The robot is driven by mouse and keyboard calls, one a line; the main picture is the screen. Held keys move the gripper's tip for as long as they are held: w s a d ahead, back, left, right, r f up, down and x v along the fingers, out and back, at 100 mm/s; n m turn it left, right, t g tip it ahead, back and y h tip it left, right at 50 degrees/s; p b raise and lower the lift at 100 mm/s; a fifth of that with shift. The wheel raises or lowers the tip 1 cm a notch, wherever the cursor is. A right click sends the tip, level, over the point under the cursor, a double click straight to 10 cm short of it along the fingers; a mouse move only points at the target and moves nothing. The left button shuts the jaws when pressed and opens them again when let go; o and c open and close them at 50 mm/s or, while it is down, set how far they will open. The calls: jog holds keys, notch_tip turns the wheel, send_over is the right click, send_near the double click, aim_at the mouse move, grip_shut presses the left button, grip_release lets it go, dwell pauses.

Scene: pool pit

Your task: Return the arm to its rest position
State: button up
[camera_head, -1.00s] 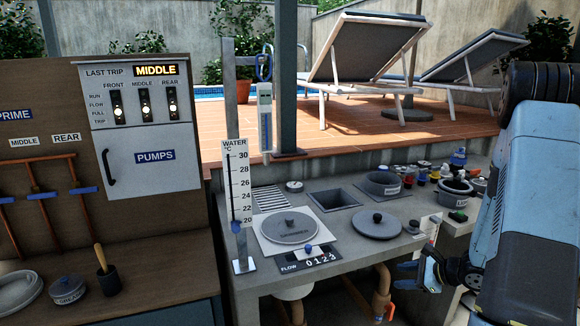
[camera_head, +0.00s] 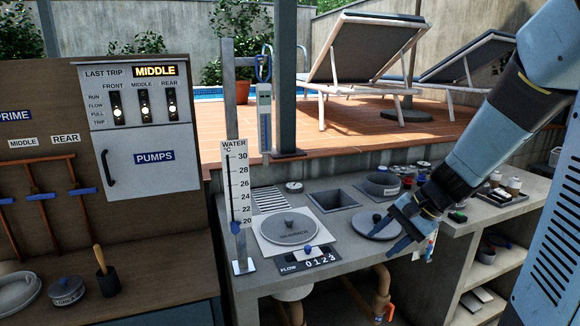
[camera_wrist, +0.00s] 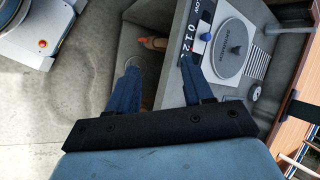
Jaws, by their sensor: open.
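My gripper (camera_head: 396,238) is at the end of my blue arm, which reaches in from the upper right of the head view. The gripper hangs at the front right of the grey counter, and its fingers overlap the round grey lid with a black knob (camera_head: 366,224) in the picture. In the wrist view my gripper (camera_wrist: 162,78) shows two blue fingers spread apart with nothing between them. They lie over the counter's front edge and the floor. I cannot tell whether the fingers touch the counter.
The pumps panel (camera_head: 152,170) is at left. Shelves (camera_head: 490,262) are at right. Loungers stand behind.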

jog(key=s+d+r+n+t+h, duration=0.1)
jog(key=s+r+n+t+h, duration=0.2)
jog(key=s+r, duration=1)
jog(key=s+n+h, duration=0.1)
jog(key=n+h, duration=0.2)
jog(key=n, duration=0.1)
jog(key=shift+d+n+h, duration=0.2)
jog(key=shift+n+h, duration=0.1)
jog(key=shift+n, duration=0.1)
